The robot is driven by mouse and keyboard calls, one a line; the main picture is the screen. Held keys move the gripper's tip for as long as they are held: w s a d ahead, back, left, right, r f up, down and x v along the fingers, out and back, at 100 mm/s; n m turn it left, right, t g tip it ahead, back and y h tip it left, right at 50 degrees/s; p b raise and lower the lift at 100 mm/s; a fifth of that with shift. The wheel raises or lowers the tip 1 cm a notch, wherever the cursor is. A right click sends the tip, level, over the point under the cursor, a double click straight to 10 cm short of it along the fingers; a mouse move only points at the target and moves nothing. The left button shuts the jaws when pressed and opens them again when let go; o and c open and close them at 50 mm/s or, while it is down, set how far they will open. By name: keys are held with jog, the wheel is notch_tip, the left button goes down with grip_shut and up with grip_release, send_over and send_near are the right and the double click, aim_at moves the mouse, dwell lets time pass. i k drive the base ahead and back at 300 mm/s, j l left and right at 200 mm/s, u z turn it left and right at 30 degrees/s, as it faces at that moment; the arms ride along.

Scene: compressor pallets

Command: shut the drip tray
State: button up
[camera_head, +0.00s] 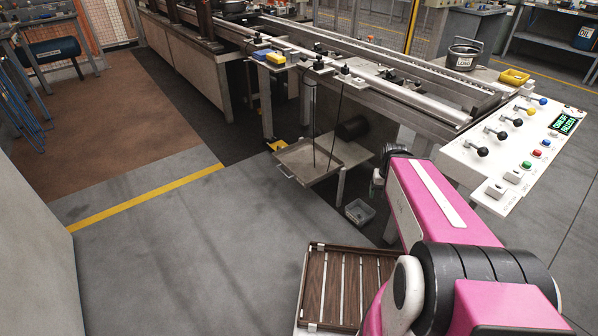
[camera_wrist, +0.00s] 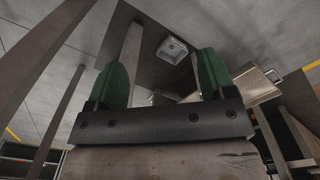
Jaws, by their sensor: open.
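The drip tray (camera_head: 322,172) is a shallow grey metal tray under the conveyor line. It stands out from beneath the line towards the aisle, with a handle (camera_head: 285,172) on its left front edge. In the wrist view the tray (camera_wrist: 245,90) is partly hidden behind my right finger, and its handle (camera_wrist: 273,76) shows at upper right. My gripper (camera_wrist: 160,62) has two green fingers spread apart with nothing between them.
A small grey bin (camera_head: 360,211) stands on the floor below and right of the tray. Metal legs (camera_head: 340,187) stand close by. The control panel (camera_head: 515,150) with levers and buttons is at right. Open grey floor (camera_head: 190,250) lies left of the tray.

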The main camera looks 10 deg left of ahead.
aim_at(297, 159)
jog(key=i+j+u, duration=0.15)
jog(key=j, duration=0.2)
jog(key=i+j+u, duration=0.1)
jog(key=i, duration=0.25)
jog(key=i+j, duration=0.1)
jog(key=i, duration=0.25)
jog(key=u, duration=0.05)
